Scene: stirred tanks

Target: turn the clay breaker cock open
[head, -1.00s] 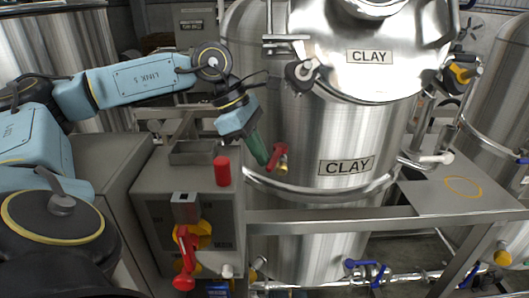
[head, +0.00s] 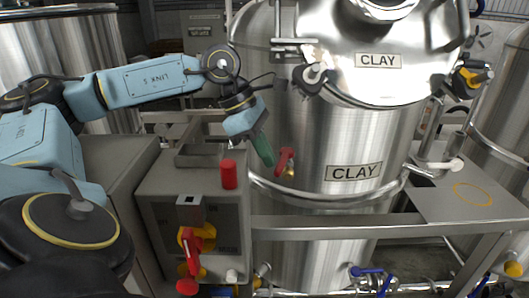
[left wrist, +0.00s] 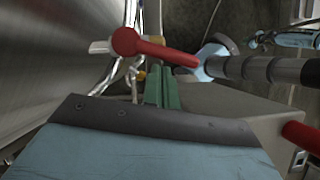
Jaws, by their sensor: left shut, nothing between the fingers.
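The clay tank (head: 365,130) carries two CLAY labels. A small cock with a red lever handle (head: 285,160) and a brass-coloured body sits low on its left side, apparently the clay breaker cock. The red lever also shows in the left wrist view (left wrist: 155,47), with a round red hub at its left end. My left gripper (head: 269,162) has green fingers, shut and empty, pointing down just left of the lever. In the left wrist view the fingers (left wrist: 163,88) lie just below the lever; I cannot tell whether they touch it. My right gripper is not in view.
A grey cabinet (head: 190,185) stands left of the tank, with a red cylinder (head: 229,174) on top and a red-handled yellow switch (head: 195,242) on its front. A steel rail (head: 330,228) crosses before the tank. Blue-handled valves (head: 372,275) sit low at right.

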